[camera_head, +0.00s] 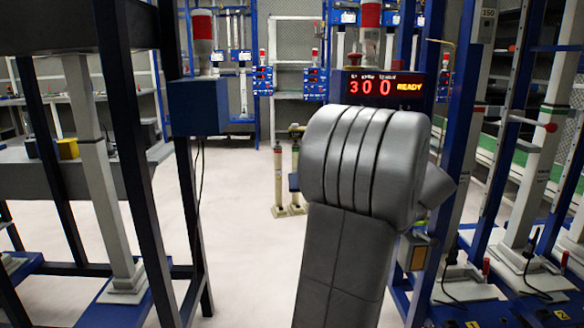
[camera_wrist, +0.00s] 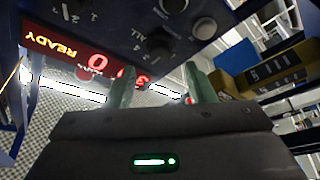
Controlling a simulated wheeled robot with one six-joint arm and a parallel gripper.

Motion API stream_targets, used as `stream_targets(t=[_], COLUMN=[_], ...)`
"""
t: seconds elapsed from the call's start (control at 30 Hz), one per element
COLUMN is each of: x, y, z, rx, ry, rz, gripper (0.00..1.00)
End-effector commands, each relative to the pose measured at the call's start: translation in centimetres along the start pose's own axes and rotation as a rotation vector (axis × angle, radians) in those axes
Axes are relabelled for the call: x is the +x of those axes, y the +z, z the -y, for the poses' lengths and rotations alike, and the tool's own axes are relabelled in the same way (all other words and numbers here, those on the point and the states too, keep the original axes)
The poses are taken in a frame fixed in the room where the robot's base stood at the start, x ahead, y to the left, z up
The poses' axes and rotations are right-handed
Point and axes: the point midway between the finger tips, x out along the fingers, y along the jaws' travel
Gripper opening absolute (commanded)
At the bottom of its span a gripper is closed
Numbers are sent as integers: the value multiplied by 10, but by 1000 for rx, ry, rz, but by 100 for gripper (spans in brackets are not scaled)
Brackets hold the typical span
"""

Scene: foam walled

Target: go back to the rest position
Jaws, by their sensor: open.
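My gripper (camera_wrist: 161,84) shows in the wrist view with its two pale green fingers apart and nothing visible between them. A dark panel with knobs (camera_wrist: 125,35) lies just beyond the fingertips; I cannot tell whether they touch it. In the head view my grey arm stands upright right of centre and hides my gripper. A display (camera_head: 405,90) reading 300 and READY shows behind the top of my arm. The same display (camera_wrist: 62,50) appears upside down in the wrist view.
A black and blue frame (camera_head: 135,150) with a blue box (camera_head: 199,106) stands at the left. Blue and white racks (camera_head: 480,150) stand close at the right. Two short posts (camera_head: 278,180) stand on the pale floor (camera_head: 235,220), which is open left of my arm.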

Motion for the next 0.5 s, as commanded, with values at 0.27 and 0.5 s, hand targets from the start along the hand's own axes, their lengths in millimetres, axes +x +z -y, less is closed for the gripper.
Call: stream_targets(t=[0.27,0.5], x=[57,59], y=[0,-1], z=[2,5], rx=[0,244], ry=[-1,100], rz=[-3,-3], gripper=[49,49])
